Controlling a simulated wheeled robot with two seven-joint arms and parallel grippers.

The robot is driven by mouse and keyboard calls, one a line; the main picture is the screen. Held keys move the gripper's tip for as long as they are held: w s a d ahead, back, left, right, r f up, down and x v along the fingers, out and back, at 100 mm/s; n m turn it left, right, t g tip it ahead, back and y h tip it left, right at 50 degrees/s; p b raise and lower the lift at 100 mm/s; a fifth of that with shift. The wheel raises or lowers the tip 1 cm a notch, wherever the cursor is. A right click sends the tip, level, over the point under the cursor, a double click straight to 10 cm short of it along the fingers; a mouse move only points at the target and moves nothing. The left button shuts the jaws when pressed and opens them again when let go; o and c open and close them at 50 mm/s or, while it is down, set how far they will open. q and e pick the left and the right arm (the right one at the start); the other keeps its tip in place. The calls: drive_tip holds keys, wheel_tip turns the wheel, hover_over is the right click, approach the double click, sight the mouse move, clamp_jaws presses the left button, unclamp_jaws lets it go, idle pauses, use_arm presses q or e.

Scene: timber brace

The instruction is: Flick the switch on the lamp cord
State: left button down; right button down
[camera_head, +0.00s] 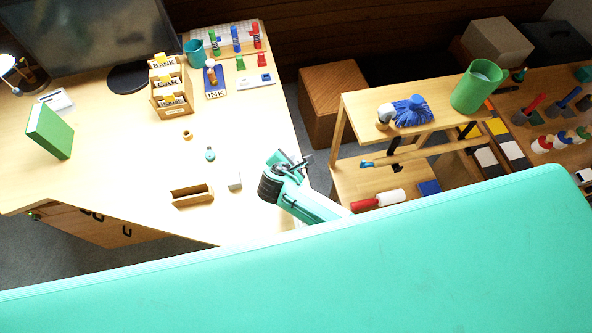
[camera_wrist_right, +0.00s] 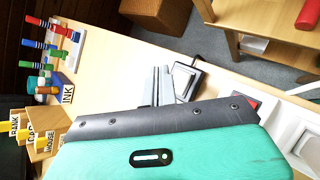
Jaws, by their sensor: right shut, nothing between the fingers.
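The cord switch (camera_wrist_right: 186,80) shows in the right wrist view as a pale rocker in a dark frame, with a short length of black cord at its far end. It lies on the wooden desk, close to the edge. My right gripper (camera_wrist_right: 160,86) is shut and empty, its grey fingers just left of the switch in that view. I cannot tell whether they touch it. In the head view my right gripper (camera_head: 291,160) is over the desk's right edge, and the switch cannot be made out there. A lamp (camera_head: 9,66) shows partly at the far left. My left gripper is not in view.
A wooden shelf (camera_head: 365,180) stands right, across a floor gap.

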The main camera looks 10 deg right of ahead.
wheel_tip(320, 180, down, 3)
drive_tip(key=shift+d+r+b, duration=0.15)
drive_tip(key=shift+r+b, duration=0.05)
drive_tip(key=shift+b, duration=0.1)
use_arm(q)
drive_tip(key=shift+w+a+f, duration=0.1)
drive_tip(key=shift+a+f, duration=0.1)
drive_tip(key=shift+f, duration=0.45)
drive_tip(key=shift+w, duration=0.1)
use_arm(e)
drive_tip(key=shift+f, duration=0.1)
idle(1.0)
drive_tip(key=shift+d+f, duration=0.1)
drive_tip(key=shift+f, duration=0.2)
drive_tip(key=shift+f, duration=0.3)
idle(0.7)
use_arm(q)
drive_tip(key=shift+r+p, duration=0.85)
use_arm(e)
drive_tip(key=shift+r, duration=0.75)
